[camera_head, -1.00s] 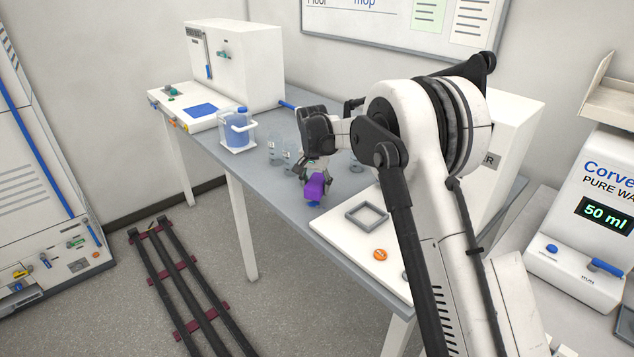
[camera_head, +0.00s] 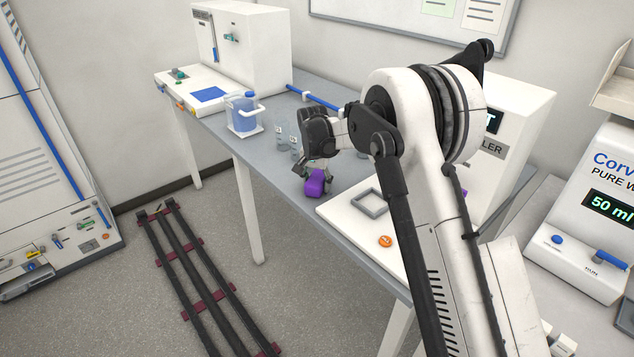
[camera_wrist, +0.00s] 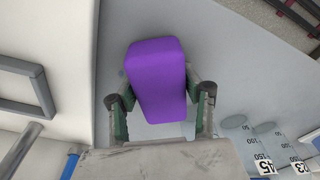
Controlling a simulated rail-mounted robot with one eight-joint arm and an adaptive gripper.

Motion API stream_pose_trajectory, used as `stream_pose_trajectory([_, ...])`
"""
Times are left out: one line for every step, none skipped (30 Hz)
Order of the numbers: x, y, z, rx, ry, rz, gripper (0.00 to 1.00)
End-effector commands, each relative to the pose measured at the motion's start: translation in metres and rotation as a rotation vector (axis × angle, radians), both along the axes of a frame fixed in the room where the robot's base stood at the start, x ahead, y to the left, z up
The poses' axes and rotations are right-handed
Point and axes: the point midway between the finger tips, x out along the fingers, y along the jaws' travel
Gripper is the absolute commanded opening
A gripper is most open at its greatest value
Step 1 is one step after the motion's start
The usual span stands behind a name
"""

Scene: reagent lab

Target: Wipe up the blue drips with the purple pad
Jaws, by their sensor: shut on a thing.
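The purple pad (camera_head: 316,184) is over the grey bench (camera_head: 262,168), near its front edge and just left of the white board. My gripper (camera_head: 313,172) is shut on it. In the wrist view the pad (camera_wrist: 157,78) sits between the two fingers of my gripper (camera_wrist: 158,92). The pad is low, at or close to the bench top; I cannot tell whether it touches.
Clear labelled vessels (camera_head: 282,135) stand behind my gripper. A jug of blue liquid (camera_head: 243,110) stands further left. To the right, a white board (camera_head: 337,212) bears a grey square frame (camera_head: 370,204) and an orange disc (camera_head: 386,241). A blue-ended rod (camera_head: 315,98) lies behind.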

Motion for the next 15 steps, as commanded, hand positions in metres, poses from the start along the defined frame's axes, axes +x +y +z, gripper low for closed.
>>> stream_pose_trajectory([0.003, -0.002, -0.002, 0.0, 0.0, 0.001, 0.13])
stream_pose_trajectory([0.005, -0.004, -0.003, 0.0, 0.0, 0.002, 0.13])
stream_pose_trajectory([0.007, -0.005, 0.0, 0.0, 0.0, 0.003, 0.13])
stream_pose_trajectory([0.009, -0.006, 0.0, 0.0, 0.0, 0.004, 0.13])
stream_pose_trajectory([0.01, -0.008, -0.001, 0.0, 0.0, 0.004, 0.13])
stream_pose_trajectory([0.013, -0.009, -0.004, 0.0, 0.0, 0.005, 0.13])
stream_pose_trajectory([0.014, -0.011, 0.0, 0.0, 0.0, 0.006, 0.13])
stream_pose_trajectory([0.016, -0.012, 0.001, 0.0, 0.0, 0.007, 0.13])
stream_pose_trajectory([0.015, -0.011, 0.001, 0.0, 0.0, 0.01, 0.13])
stream_pose_trajectory([0.014, -0.01, 0.0, 0.0, 0.0, 0.011, 0.13])
stream_pose_trajectory([0.013, -0.01, 0.005, 0.0, 0.0, 0.012, 0.13])
stream_pose_trajectory([0.011, -0.008, 0.002, 0.001, 0.0, 0.012, 0.13])
stream_pose_trajectory([0.009, -0.007, 0.0, 0.0, 0.0, 0.011, 0.13])
stream_pose_trajectory([0.007, -0.005, -0.002, 0.0, 0.0, 0.01, 0.13])
stream_pose_trajectory([0.005, -0.004, -0.004, 0.0, 0.0, 0.009, 0.13])
